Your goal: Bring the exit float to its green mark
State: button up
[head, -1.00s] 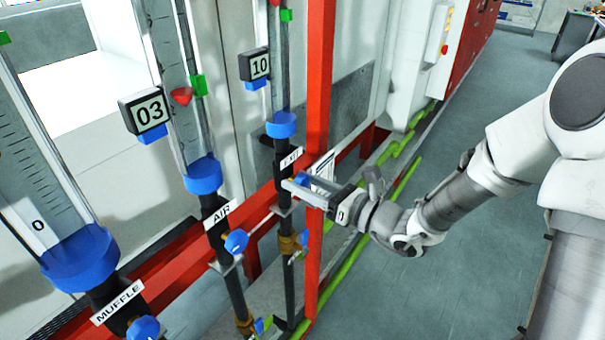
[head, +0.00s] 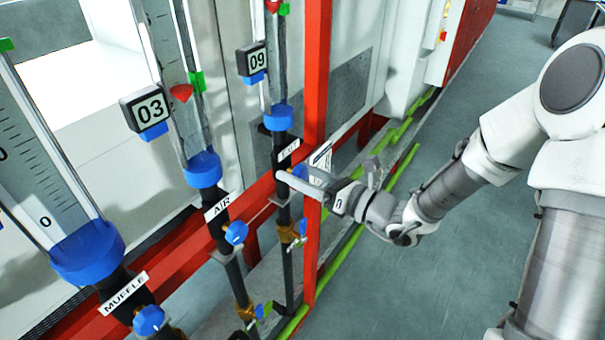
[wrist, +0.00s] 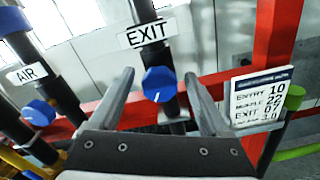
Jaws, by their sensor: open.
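The exit tube (head: 266,93) stands at the right of the row, with a display (head: 257,60) reading 09. Its red float (head: 273,5) shows at the top edge of the head view, about level with or slightly above the green mark (head: 284,9). The EXIT label (wrist: 147,33) and the blue exit knob (wrist: 159,84), with a white line on its face, show in the wrist view. My gripper (wrist: 159,78) is open, with one finger on each side of the knob. I cannot tell whether either finger touches it.
The air tube (head: 175,75) with its display (head: 151,110) reading 03 and the muffle tube (head: 45,180) stand left. A red post (head: 317,90) rises close beside my gripper. A printed card (wrist: 262,98) hangs to the right. The floor (head: 440,265) at right is clear.

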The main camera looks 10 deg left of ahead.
jog(key=b+v, duration=0.1)
jog(key=v, duration=1.6)
jog(key=shift+d, duration=0.2)
